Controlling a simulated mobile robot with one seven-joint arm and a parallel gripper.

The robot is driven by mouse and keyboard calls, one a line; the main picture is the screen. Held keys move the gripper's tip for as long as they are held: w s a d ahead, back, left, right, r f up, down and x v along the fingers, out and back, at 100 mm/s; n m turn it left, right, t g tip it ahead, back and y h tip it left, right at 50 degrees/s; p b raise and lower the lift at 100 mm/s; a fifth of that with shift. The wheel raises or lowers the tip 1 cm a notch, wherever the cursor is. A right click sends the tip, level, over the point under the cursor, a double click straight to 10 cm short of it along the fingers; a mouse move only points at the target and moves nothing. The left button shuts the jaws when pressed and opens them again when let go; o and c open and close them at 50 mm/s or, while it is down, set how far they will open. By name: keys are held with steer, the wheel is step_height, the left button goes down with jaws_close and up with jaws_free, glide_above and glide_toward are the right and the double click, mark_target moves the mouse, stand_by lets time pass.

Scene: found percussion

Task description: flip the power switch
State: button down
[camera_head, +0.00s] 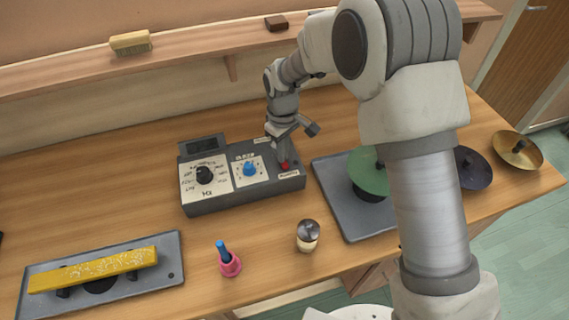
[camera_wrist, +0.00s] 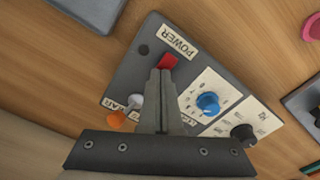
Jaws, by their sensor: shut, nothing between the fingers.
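The power switch is a red rocker (camera_wrist: 168,61) beside the white POWER label (camera_wrist: 177,41) on the grey control box (camera_wrist: 148,46). In the head view the red switch (camera_head: 285,166) sits at the right end of the box (camera_head: 235,199). My gripper (camera_wrist: 160,73) is shut and empty, its tips right at the red switch. I cannot tell whether they touch it. The fingers hide part of the box face. In the head view my gripper (camera_head: 284,158) points down at the switch from above. Which way the rocker is tilted is too small to tell.
A grey pad (camera_head: 345,221) with a green disc (camera_head: 369,171) lies to the right. A bell-like pink piece (camera_head: 230,267) stands in front.

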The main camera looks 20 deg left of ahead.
steer(key=shift+f, duration=0.1)
steer(key=shift+r+p, duration=2)
steer(key=shift+r, duration=1.5)
steer(key=shift+d, duration=0.1)
steer(key=s+d+r+m+t, duration=0.25)
steer(key=d+r+m, duration=0.45)
steer(key=d+r, duration=1.3)
steer(key=s+d+r+m+t, duration=0.2)
steer(key=s+d+m, duration=0.5)
steer(key=s+d, duration=0.8)
steer(key=shift+d+r+t+b, duration=0.15)
steer(key=shift+r+t+b, duration=0.2)
steer(key=shift+t, duration=0.2)
